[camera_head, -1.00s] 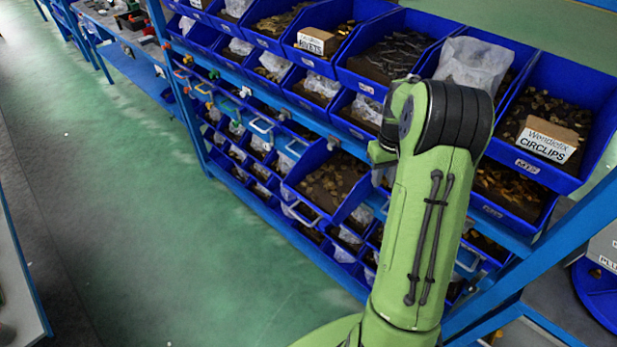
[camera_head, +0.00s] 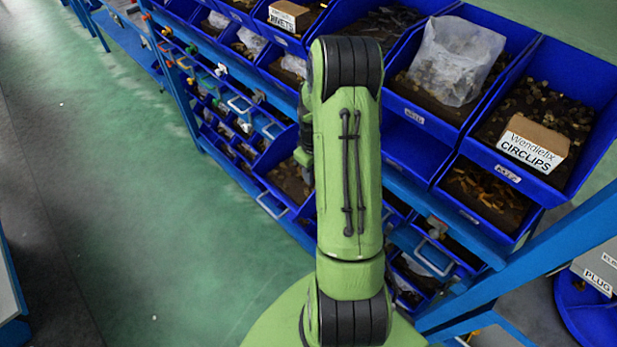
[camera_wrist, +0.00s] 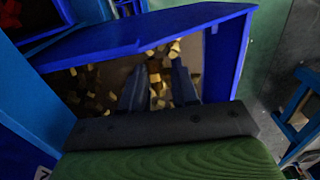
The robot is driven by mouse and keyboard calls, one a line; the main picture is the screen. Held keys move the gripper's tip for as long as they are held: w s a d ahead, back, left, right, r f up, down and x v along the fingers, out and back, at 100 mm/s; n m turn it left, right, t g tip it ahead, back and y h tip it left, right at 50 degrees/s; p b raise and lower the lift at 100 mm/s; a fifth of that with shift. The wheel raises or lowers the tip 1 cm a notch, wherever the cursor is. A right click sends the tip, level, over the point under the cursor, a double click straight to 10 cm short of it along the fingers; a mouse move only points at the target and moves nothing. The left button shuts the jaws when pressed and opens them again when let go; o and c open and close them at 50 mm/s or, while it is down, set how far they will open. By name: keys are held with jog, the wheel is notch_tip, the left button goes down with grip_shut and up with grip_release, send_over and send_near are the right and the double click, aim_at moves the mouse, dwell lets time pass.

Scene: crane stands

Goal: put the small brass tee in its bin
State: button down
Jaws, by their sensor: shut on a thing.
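My gripper (camera_wrist: 158,70) shows in the wrist view as two dark fingers pointing into a blue bin (camera_wrist: 130,40). The fingers stand a little apart and are shut on a small brass piece (camera_wrist: 155,77), taken to be the brass tee; it is hard to tell from the loose brass pieces (camera_wrist: 88,95) behind it. Whether it touches them I cannot tell. In the head view my arm hides the gripper and the tee. A blue bin with brass-coloured fittings (camera_head: 487,193) is on the rack at the right.
Blue bins line the sloping rack. One holds a clear bag (camera_head: 458,58), another a circlips box (camera_head: 533,143). A blue rack post (camera_head: 530,255) stands at the lower right. Green floor (camera_head: 140,220) is free at the left.

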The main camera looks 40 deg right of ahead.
aim_at(313, 187)
jog(key=shift+f, duration=2)
jog(key=shift+f, duration=0.2)
jog(key=c, duration=0.8)
grip_release()
jog(key=shift+c, duration=0.2)
